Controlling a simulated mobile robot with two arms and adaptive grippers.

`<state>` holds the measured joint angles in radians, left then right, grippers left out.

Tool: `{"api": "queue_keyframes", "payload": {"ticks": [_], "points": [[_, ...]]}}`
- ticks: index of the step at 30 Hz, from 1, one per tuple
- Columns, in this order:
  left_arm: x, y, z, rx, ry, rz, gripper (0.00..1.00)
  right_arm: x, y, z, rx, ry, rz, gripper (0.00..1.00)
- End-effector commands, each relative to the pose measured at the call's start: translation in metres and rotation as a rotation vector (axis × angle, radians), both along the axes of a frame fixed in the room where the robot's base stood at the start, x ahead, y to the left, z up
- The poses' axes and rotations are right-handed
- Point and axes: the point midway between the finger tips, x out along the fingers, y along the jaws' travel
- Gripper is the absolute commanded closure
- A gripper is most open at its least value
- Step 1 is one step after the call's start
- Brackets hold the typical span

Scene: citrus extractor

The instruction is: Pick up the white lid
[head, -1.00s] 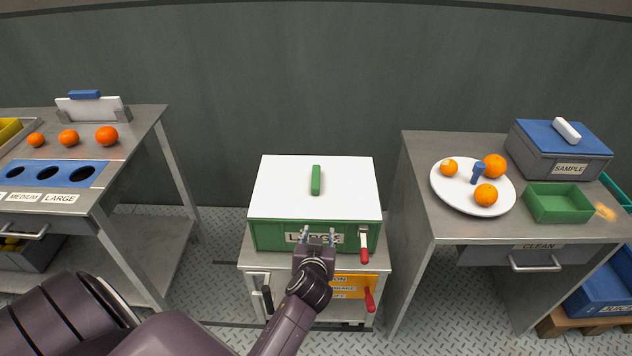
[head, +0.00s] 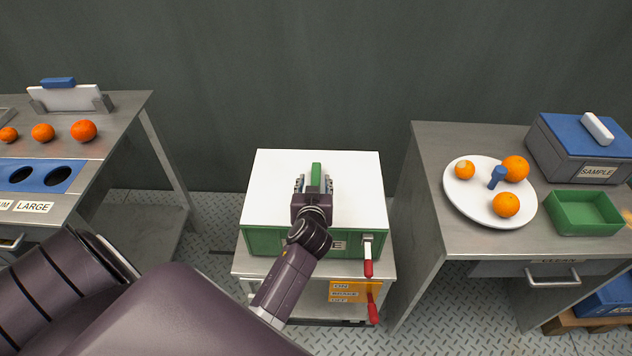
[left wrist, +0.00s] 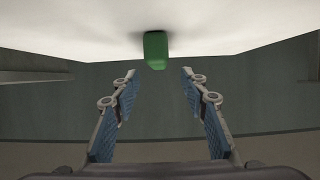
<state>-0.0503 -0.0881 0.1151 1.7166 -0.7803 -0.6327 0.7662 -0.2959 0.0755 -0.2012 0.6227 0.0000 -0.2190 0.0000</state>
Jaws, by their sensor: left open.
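The white lid (head: 350,200) lies flat on top of the green box (head: 263,242) in the middle. Its green handle (head: 316,172) stands up from the lid's centre. My left gripper (head: 315,184) is over the lid, at the near end of the handle, with its fingers open. In the left wrist view, the handle (left wrist: 155,50) shows ahead of the open, empty fingers (left wrist: 158,88), between their lines. The white lid (left wrist: 80,35) fills the top of that view. I cannot tell whether the fingers touch the handle. My right gripper is not in view.
The box stands on a metal stand with a red-tipped lever (head: 368,262) at its right front. A right table holds a white plate (head: 470,200) with oranges, a green tray (head: 584,232) and a grey sample box (head: 575,160). A left table (head: 125,110) carries several oranges.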

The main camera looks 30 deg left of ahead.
Motion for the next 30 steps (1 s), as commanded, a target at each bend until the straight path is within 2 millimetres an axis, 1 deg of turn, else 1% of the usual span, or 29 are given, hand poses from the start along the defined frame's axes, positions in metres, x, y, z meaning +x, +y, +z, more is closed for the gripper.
{"api": "queue_keyframes", "payload": {"ticks": [3,6,11,16,25,26,30], "points": [[0.005,0.003,-0.003,0.001,0.0,0.0,0.59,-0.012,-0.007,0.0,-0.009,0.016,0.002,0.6],[0.012,0.006,-0.008,0.001,0.0,0.0,0.59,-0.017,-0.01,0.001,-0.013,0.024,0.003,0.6],[0.026,0.013,-0.021,0.002,0.001,-0.001,0.59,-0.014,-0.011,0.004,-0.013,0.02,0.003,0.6],[0.04,0.021,-0.028,0.001,0.0,0.0,0.59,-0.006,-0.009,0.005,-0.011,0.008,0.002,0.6],[0.042,0.023,-0.03,0.0,0.0,-0.001,0.59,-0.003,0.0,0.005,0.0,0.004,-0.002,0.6],[0.042,0.023,-0.03,0.0,0.0,-0.001,0.6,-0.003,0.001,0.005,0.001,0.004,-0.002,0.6],[0.042,0.023,-0.03,0.0,0.0,0.0,0.76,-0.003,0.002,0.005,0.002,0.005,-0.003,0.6]]}}
